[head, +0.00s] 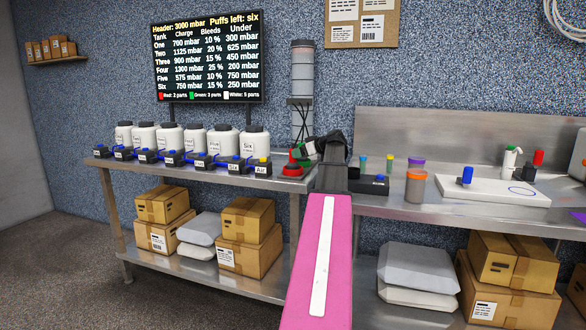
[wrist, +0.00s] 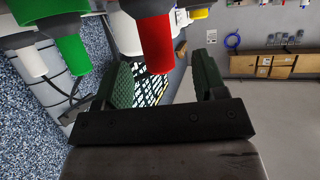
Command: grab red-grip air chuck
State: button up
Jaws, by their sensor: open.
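The red-grip air chuck (wrist: 155,42) shows in the wrist view as a red cylinder, lying in the picture between the two fingers of my gripper (wrist: 163,72). The fingers are spread, and a gap shows on both sides of the red grip. I cannot tell how deep it lies between them. A green-grip chuck (wrist: 72,52) is to its left.
A grey column (head: 302,75) rises behind. White tanks (head: 168,136) and dark labelled blocks line the left bench. An orange-lidded jar (head: 416,187) and a white board (head: 492,193) are on the right bench.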

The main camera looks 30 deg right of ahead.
aim_at(293, 161)
jog(key=x, duration=0.4)
jog(key=shift+w+f, duration=0.15)
jog(key=shift+w, duration=0.15)
jog(key=shift+c, duration=0.4)
jog(key=c, duration=1)
grip_shut()
